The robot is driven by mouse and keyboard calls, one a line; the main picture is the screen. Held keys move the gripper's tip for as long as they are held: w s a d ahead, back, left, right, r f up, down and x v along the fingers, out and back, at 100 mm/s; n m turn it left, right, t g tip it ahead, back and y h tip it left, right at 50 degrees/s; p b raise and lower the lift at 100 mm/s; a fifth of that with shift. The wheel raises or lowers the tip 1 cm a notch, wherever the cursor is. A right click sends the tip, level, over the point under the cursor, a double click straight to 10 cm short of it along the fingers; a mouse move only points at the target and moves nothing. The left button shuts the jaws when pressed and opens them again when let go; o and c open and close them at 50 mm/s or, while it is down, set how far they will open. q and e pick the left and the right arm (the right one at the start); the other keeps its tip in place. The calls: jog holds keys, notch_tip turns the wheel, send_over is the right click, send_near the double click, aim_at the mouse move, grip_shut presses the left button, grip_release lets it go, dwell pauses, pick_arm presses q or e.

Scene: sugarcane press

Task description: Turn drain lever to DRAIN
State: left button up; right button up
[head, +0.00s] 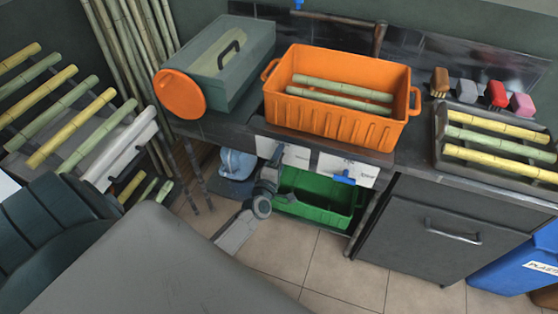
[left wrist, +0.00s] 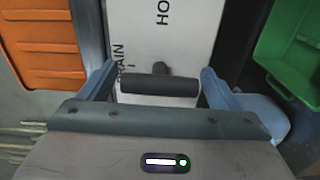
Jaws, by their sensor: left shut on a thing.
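The drain lever (left wrist: 160,86) shows in the left wrist view as a dark round handle with a short stub above it. It lies across a white label plate (left wrist: 143,35). The word DRAIN, partly covered, is beside the lever's left end, and the start of another word, HO, is higher up. My left gripper (left wrist: 157,84) has its blue-grey fingers at both ends of the handle and is shut on it. In the head view, my left gripper (head: 273,168) reaches the left white plate (head: 292,155) under the orange crate and hides the lever. My right gripper is not in view.
An orange crate (head: 335,118) with green cane stands above the plates. A green bin (head: 318,200) sits below. A second white plate (head: 347,164) with a blue lever (head: 343,178) is to the right. A grey cabinet (head: 435,235) stands further right. Floor tiles in front are clear.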

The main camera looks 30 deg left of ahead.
pick_arm(q)
jog(key=o, duration=0.9)
jog(key=shift+c, duration=0.2)
jog(key=shift+s, duration=0.1)
jog(key=shift+v, duration=5.35)
jog(key=s+d+f+m+g+h, duration=0.1)
jog(key=s+f+m+g+h, duration=0.15)
jog(key=s+f+m, duration=0.7)
jog(key=s+d+f+m+g+h, duration=0.15)
jog(key=f+g, duration=0.25)
jog(key=f, duration=1.3)
jog(key=s+f+m+g, duration=0.5)
jog(key=s+f, duration=0.3)
jog(key=s, duration=0.5)
jog(key=s+f+m+g, duration=0.4)
jog(key=s+f, duration=0.4)
jog(key=s, duration=0.6)
jog(key=shift+f+m+g+b, duration=0.35)
jog(key=shift+m+b, duration=0.1)
jog(key=shift+m, duration=0.05)
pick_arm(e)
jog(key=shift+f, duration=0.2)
